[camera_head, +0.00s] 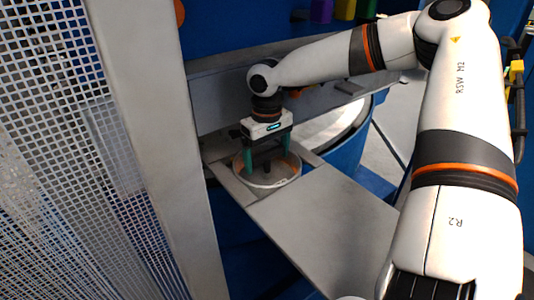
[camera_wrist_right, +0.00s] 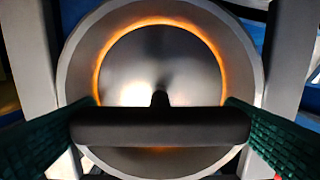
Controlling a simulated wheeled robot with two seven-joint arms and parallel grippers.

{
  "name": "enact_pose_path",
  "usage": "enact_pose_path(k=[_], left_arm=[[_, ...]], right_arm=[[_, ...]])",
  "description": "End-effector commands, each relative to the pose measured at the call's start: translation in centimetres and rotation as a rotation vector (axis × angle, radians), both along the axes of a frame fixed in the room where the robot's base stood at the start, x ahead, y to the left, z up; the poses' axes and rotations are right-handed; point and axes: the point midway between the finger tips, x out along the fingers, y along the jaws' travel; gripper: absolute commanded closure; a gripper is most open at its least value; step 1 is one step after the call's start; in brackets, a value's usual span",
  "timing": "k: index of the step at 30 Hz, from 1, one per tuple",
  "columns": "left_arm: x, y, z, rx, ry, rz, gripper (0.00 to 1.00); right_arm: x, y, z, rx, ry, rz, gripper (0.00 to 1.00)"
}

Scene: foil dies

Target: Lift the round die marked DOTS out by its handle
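The round metal die (camera_head: 266,177) sits under my right gripper, within a pale ring at the far end of the grey plate. It fills the right wrist view as a shiny disc (camera_wrist_right: 160,60); no DOTS mark is legible. Its black bar handle (camera_wrist_right: 160,127) stands on a short stem at the disc's middle. My right gripper (camera_head: 267,160) points down, its green fingers at the two ends of the bar. I see no gap there, so it appears shut on the handle. Whether the die is clear of its seat is hidden. My left gripper is not in view.
A grey plate (camera_head: 325,225) extends toward me from the die. A perforated metal guard (camera_head: 75,150) with a broad post stands close on the left. A grey panel (camera_head: 215,100) rises behind the die. A blue drum (camera_head: 350,150) stands to its right.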

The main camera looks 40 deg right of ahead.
Motion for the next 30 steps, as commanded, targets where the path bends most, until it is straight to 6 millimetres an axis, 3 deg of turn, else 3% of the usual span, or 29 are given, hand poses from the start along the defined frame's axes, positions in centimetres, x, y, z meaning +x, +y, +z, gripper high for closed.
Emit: enact_pose_path(k=[1,5,6,30], left_arm=[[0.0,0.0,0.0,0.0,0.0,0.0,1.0],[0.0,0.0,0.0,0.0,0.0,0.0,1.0],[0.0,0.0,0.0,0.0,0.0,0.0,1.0],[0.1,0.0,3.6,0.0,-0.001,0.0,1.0]], right_arm=[[0.0,0.0,0.0,0.0,-0.001,0.0,0.51],[0.0,0.0,0.1,0.0,-0.001,0.0,0.72],[0.0,0.0,0.1,0.0,-0.001,0.0,0.73],[0.1,0.0,4.1,-0.001,-0.005,0.001,0.73]])
